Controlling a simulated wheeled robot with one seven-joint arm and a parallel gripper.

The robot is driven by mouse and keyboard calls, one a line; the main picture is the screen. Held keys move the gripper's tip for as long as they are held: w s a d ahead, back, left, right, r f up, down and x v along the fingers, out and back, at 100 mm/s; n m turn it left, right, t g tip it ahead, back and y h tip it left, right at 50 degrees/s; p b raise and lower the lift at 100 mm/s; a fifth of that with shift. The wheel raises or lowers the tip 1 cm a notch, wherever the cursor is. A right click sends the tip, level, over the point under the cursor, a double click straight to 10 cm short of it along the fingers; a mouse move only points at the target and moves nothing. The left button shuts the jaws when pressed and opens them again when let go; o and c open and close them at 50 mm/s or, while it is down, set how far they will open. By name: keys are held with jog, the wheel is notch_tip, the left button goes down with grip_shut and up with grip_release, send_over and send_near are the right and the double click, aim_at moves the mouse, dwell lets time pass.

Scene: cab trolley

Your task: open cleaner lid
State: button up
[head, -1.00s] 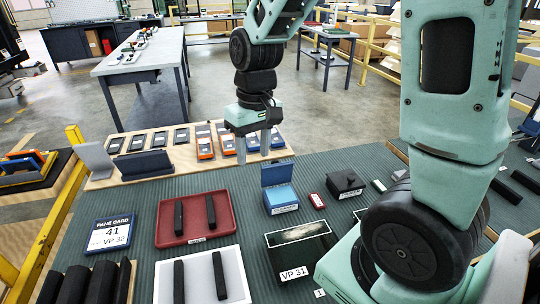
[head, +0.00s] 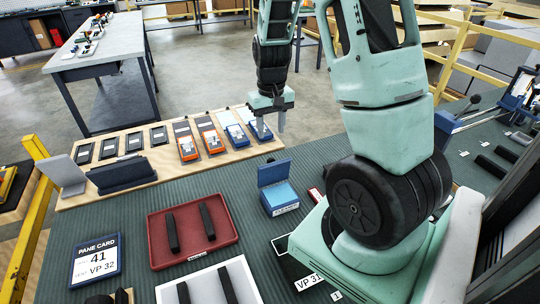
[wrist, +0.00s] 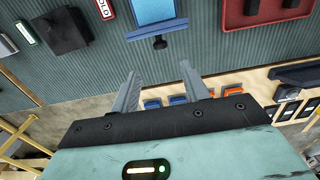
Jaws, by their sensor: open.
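A small blue box (head: 282,199) with a white label stands on the ribbed green mat. I cannot read the label surely, but this looks like the cleaner. Its blue lid (head: 273,172) stands up at the back edge, open. In the wrist view the fingers (wrist: 158,72) point towards the knob, with a gap between.
A red tray (head: 228,238) with two dark bars lies left of the box. Orange and blue devices (head: 210,136) lie on a wooden board behind. A black box (wrist: 65,32) and a red labelled item (wrist: 104,9) are beside the blue box. My arm hides the mat's right part.

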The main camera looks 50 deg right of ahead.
aim_at(272, 170)
notch_tip(272, 170, down, 11)
jog(key=shift+r+p, duration=0.1)
jog(key=shift+p, duration=0.3)
jog(key=shift+w, duration=0.1)
grip_shut()
